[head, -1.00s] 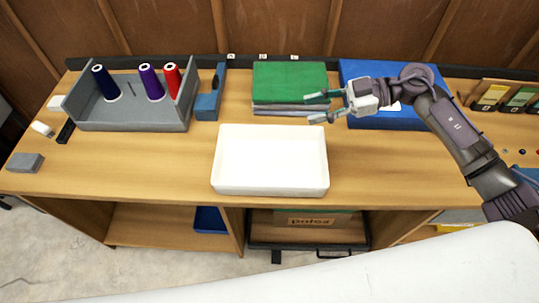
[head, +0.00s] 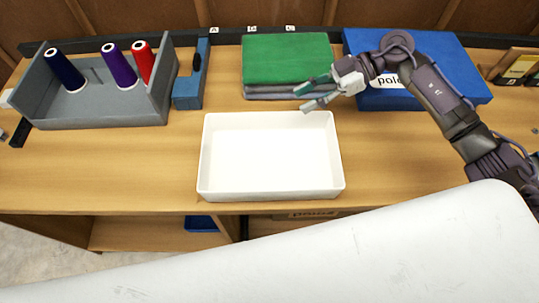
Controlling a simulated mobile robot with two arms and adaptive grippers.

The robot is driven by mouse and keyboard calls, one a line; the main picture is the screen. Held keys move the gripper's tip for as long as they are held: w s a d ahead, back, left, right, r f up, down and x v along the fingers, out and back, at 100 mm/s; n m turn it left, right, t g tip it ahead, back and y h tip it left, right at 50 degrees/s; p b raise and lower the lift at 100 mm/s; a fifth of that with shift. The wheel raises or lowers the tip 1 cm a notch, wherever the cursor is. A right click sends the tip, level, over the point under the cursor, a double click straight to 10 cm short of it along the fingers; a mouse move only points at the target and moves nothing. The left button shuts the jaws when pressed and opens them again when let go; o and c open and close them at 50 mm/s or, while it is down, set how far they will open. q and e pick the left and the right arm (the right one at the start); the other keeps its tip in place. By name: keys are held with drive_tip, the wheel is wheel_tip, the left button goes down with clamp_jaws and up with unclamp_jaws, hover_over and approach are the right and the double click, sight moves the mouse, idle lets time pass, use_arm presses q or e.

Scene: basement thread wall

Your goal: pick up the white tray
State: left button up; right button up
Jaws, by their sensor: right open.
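The white tray (head: 270,193) is an empty, shallow rectangular box. It sits flat on the wooden bench, near its front edge, in the middle of the head view. My right gripper (head: 306,97) is open and empty, above and just behind the tray's far right corner. Its fingers point left and it does not seem to touch the tray. My left gripper is not in view.
Behind the tray lie folded green and grey cloths (head: 286,58) and a blue box (head: 440,75). A grey holder (head: 105,112) with several thread cones stands at the left, beside a blue block (head: 188,90). The bench (head: 415,150) is clear right of the tray.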

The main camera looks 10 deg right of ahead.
sight(268, 114)
drive_tip(key=x, duration=0.4)
drive_tip(key=shift+a, duration=0.25)
drive_tip(key=shift+w+p+x, duration=0.2)
drive_tip(key=shift+x, duration=1.25)
drive_tip(key=shift+w+p+x, duration=0.2)
drive_tip(key=shift+x, duration=1.25)
drive_tip(key=shift+r, duration=0.1)
clamp_jaws()
